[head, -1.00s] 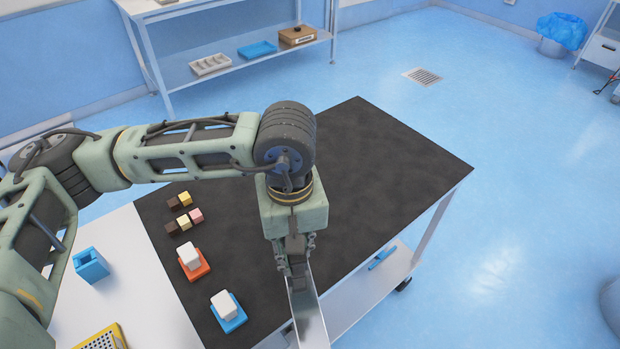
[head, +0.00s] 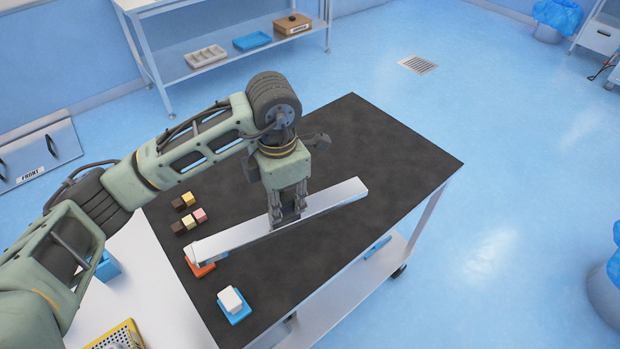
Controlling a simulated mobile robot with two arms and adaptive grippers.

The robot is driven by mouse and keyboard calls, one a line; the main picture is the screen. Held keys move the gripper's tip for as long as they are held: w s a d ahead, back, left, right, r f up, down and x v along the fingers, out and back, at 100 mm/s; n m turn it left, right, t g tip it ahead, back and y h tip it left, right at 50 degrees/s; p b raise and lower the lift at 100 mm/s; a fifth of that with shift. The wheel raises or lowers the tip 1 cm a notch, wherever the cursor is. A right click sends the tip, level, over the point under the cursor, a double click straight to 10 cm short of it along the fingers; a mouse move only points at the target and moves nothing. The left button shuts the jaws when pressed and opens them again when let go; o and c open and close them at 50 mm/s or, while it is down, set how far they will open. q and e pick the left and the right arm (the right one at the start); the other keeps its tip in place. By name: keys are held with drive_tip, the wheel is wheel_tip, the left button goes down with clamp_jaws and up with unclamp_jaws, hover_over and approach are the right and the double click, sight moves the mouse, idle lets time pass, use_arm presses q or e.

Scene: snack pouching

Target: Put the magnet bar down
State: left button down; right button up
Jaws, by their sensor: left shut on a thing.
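The magnet bar (head: 334,199) is a long pale silver bar in the head view. It lies diagonally across the dark table top (head: 385,150), from the orange base at lower left toward the upper right. My left gripper (head: 287,222) is shut on it near its middle, pointing down from above. I cannot tell whether the bar touches the mat or hangs just above it. The bar's left end covers most of the orange base (head: 204,270) and its white block. My right gripper is not in view.
A white block on a blue base (head: 234,314) stands near the table's front left. Several small brown, yellow and pink cubes (head: 190,221) sit left of the bar. The dark surface beyond the bar is clear. A yellow tray (head: 118,337) and a blue holder (head: 107,266) are at lower left.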

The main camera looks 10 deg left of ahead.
use_arm(q)
drive_tip(key=shift+w+a+n, duration=0.3)
drive_tip(key=shift+a+n, duration=0.1)
drive_tip(key=shift+n, duration=0.7)
drive_tip(key=p, duration=0.3)
approach(285, 242)
drive_tip(key=shift+f+p, duration=0.35)
drive_tip(key=shift+f, duration=0.75)
drive_tip(key=shift+w, duration=0.1)
drive_tip(key=shift+f, duration=0.1)
drive_tip(key=shift+f, duration=0.15)
drive_tip(key=c, duration=1.9)
unclamp_jaws()
drive_tip(key=o, duration=0.4)
drive_tip(key=shift+o, duration=0.2)
